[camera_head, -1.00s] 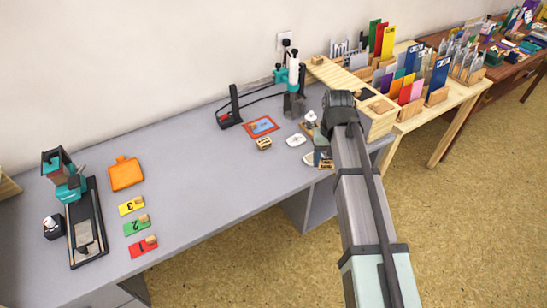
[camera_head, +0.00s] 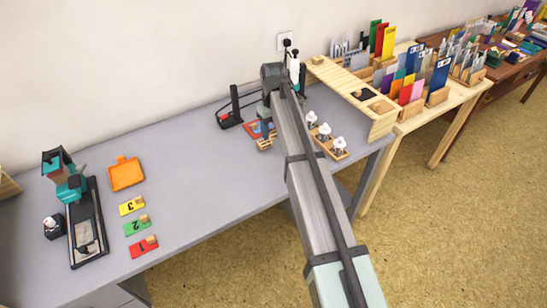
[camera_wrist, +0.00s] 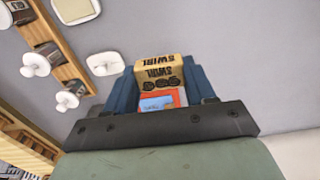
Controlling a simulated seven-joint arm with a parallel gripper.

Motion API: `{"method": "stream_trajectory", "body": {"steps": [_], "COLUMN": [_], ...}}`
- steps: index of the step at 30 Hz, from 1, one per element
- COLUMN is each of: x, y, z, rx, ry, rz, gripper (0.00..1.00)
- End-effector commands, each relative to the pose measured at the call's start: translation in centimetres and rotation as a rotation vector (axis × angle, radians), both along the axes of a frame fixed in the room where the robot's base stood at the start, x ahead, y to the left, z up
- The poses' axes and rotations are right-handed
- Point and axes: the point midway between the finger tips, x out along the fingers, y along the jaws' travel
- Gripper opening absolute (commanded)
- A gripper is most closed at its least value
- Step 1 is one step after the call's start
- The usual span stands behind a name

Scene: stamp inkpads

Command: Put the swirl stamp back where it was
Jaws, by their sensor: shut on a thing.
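The swirl stamp (camera_wrist: 157,72) is a small wooden block with "SWIRL" and dark swirl marks on it. My gripper (camera_wrist: 160,80) is shut on it, with a blue finger on each side. In the head view the stamp (camera_head: 265,144) shows low under my gripper (camera_head: 265,135), at or close to the grey table; I cannot tell if it touches. A wooden rack (camera_wrist: 59,43) with white-knobbed stamps stands to the right in the head view. My arm hides part of the table there.
A black stand (camera_head: 232,108) is behind left, and a wooden shelf unit (camera_head: 385,124) is right of the rack. Left are an orange tray (camera_head: 126,173) and numbered cards (camera_head: 137,224). The table's middle is clear.

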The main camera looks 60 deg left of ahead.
Motion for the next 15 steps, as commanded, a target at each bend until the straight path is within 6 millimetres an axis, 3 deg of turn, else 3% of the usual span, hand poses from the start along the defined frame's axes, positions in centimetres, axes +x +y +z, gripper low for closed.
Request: {"method": "stream_trajectory", "body": {"steps": [5, 15], "x": [0.0, 0.0], "y": [-0.1, -0.1], "z": [-0.8, -5.7], "rx": [0.000, -0.001], "ry": [0.000, 0.000], "rz": [0.032, 0.031], "gripper": [0.35, 0.35]}}
